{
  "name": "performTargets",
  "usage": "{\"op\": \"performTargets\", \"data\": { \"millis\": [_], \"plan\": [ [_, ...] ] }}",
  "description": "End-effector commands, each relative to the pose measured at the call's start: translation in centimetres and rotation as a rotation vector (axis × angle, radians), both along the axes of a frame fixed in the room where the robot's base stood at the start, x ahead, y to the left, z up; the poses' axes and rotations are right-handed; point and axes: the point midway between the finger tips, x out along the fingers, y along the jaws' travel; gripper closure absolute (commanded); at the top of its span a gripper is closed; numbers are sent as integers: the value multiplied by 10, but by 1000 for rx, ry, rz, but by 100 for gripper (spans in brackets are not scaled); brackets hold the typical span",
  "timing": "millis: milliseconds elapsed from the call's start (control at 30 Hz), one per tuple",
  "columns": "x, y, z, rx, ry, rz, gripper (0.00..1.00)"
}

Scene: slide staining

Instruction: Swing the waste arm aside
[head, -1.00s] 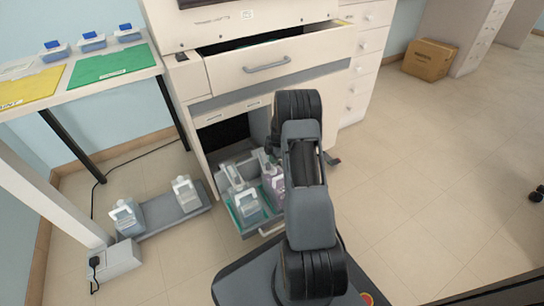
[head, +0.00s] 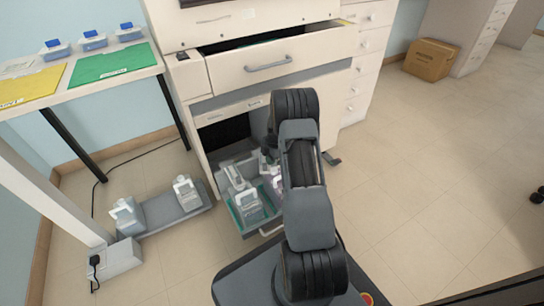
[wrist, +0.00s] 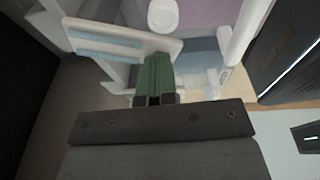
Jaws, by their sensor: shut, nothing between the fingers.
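The pulled-out lower drawer (head: 237,220) of the white cabinet holds several pale bottles (head: 250,205) and a white bar-like part (head: 235,177). This part may be the waste arm; I cannot be sure. In the wrist view, a white bar with a pale blue stripe (wrist: 115,40) slants down to the right and ends beside my gripper's fingers. My gripper (wrist: 156,72) has green fingers, shut and empty, at or very near the bar's right end. I cannot tell whether they touch. In the head view my arm hides most of the gripper.
Two bottles (head: 126,217) stand on a grey floor tray (head: 160,222) left of the drawer. An upper drawer (head: 270,60) is partly open above. A bench (head: 110,80) with blue-lidded boxes is at left. Open floor (head: 420,190) lies to the right.

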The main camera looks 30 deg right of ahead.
Motion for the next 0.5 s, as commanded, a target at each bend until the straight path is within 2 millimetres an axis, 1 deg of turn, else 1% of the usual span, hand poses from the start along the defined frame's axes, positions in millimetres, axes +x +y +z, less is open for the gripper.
{"op": "performTargets", "data": {
  "millis": [33, 267, 500],
  "plan": [
    [-15, 9, -28, 19, 52, 12, 100],
    [-13, 15, -28, 19, 52, 12, 100],
    [-8, 25, -27, 20, 52, 17, 100]
  ]
}}
